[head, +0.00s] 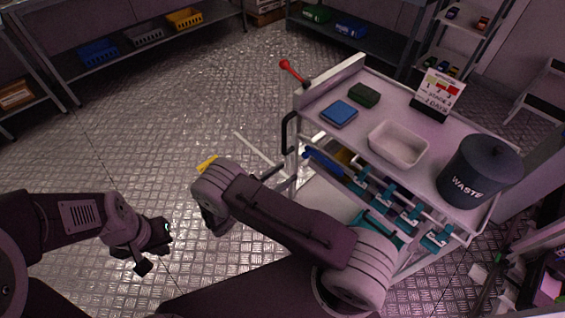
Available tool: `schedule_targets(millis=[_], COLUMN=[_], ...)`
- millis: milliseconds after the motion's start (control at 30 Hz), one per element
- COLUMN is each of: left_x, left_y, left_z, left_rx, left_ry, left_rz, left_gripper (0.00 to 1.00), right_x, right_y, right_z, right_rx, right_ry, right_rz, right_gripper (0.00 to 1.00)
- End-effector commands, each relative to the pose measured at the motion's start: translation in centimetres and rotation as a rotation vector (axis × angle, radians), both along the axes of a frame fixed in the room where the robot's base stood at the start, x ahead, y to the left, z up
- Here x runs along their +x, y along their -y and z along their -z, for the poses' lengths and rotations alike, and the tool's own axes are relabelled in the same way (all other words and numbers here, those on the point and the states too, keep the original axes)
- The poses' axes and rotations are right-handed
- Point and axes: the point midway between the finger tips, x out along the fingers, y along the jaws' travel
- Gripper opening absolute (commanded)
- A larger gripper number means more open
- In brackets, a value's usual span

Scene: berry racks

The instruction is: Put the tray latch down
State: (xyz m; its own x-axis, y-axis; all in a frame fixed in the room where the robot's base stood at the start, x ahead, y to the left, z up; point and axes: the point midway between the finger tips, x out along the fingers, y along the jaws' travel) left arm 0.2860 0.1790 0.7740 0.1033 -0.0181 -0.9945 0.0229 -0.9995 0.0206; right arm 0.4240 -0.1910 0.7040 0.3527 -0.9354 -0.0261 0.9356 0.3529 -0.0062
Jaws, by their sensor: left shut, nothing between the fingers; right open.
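A red lever with a round knob (285,64) sticks up and out at a slant from the back left corner of the grey cart (455,122). It is the only latch-like part I can make out, and I cannot tell for sure that it is the tray latch. My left gripper (154,246) is shut and empty over the bare floor, well to the left of the cart. My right arm reaches across the front left of the cart, and its bent joint hides whatever is behind it. My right gripper does not show.
On the cart top are a blue box (339,113), a dark green box (364,95), a white tub (398,144), a sign (438,94) and a waste bin (478,172). Teal-clipped rails (385,196) lie below. A yellow piece (207,163) shows beside my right arm. Floor at left is clear.

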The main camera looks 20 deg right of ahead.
Motion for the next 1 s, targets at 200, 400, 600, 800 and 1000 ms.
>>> schedule_targets(millis=[200,400,600,800,1000], left_x=[0.0,0.0,0.0,0.0,0.0], left_y=[0.0,0.0,0.0,0.0,0.0], left_z=[0.1,0.1,0.3,0.3,0.3], left_rx=[0.0,0.0,0.0,0.0,0.0], left_ry=[0.001,0.001,0.001,0.0,0.0], left_rz=[0.0,0.0,0.0,0.0,0.0], left_gripper=[0.0,0.0,0.0,0.0,0.0], right_x=[0.6,1.8,3.2,3.9,3.9], right_y=[-0.3,3.1,6.6,7.9,7.9], right_z=[0.2,0.2,0.2,0.2,0.2], right_rx=[-0.033,-0.031,-0.03,-0.029,-0.03], right_ry=[0.002,0.0,0.0,0.001,0.0], right_rz=[-0.035,-0.027,-0.029,-0.032,-0.033], right_gripper=[0.46,0.46,0.46,0.46,0.46])
